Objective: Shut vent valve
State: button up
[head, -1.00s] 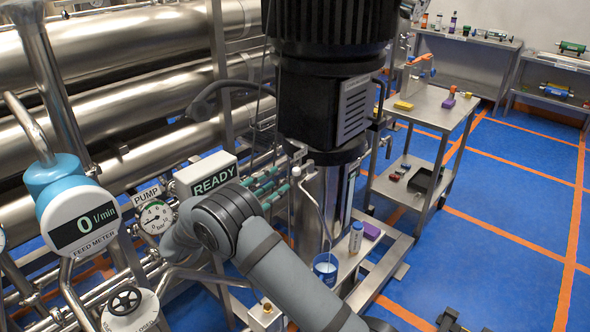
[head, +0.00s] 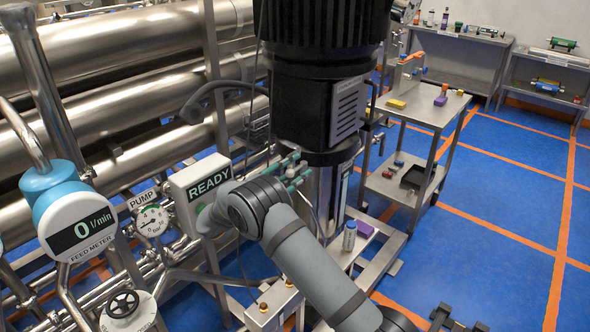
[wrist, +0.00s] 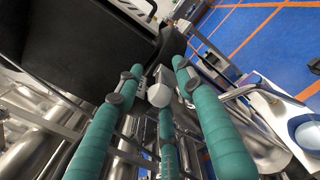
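My gripper (head: 297,170) has teal fingers and is beside the lower part of the black-and-steel pump (head: 322,100). In the wrist view, the fingers of my gripper (wrist: 158,80) are spread apart. A small white rounded knob (wrist: 159,95) shows between them, possibly the vent valve's handle; I cannot tell whether they touch it. The valve's position cannot be read. In the head view, my arm hides the cup.
A READY box (head: 200,190), a pump gauge (head: 152,220) and a feed meter (head: 75,215) stand at the left. A steel cart (head: 425,105) stands behind. Blue floor is open at right.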

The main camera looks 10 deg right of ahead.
jog(key=shift+c, duration=0.2)
grip_shut()
dwell(0.3)
dwell(0.4)
